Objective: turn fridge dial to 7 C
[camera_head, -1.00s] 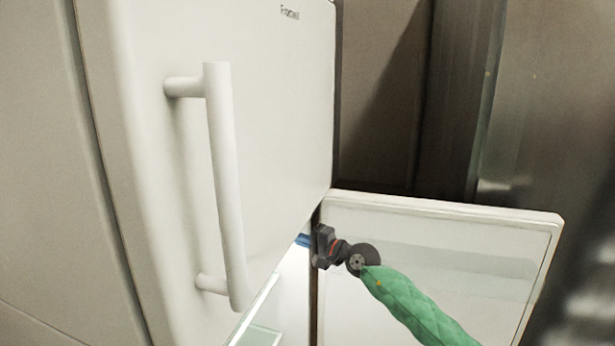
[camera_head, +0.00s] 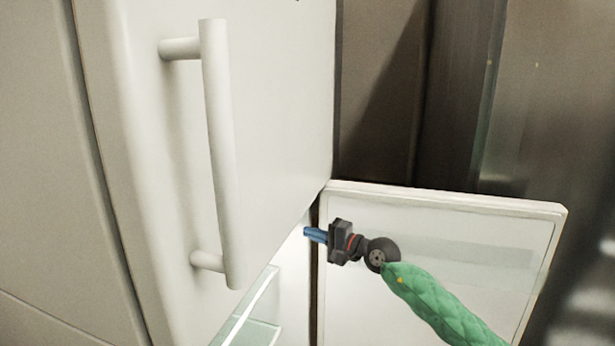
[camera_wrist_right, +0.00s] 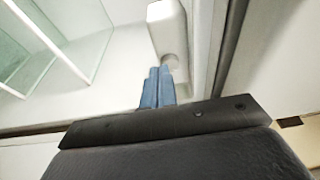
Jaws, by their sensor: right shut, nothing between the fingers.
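The fridge's lower compartment is open, with its door (camera_head: 440,197) swung out to the right. My right gripper (camera_head: 306,233) reaches in from the right at the compartment's upper right edge. Its blue fingers (camera_wrist_right: 158,88) are shut with nothing between them. In the right wrist view a white housing (camera_wrist_right: 166,22) sits on the inner wall, and a small pale round part, perhaps the dial (camera_wrist_right: 172,61), shows at its lower end just beyond the fingertips. I cannot tell whether they touch. No dial marks are readable. My left gripper is out of view.
The closed upper door (camera_head: 270,110) with its long white handle (camera_head: 222,150) hangs above the opening. Glass shelves (camera_head: 250,325) are inside the compartment, left of my right gripper. A dark metallic surface (camera_head: 540,110) stands at the right.

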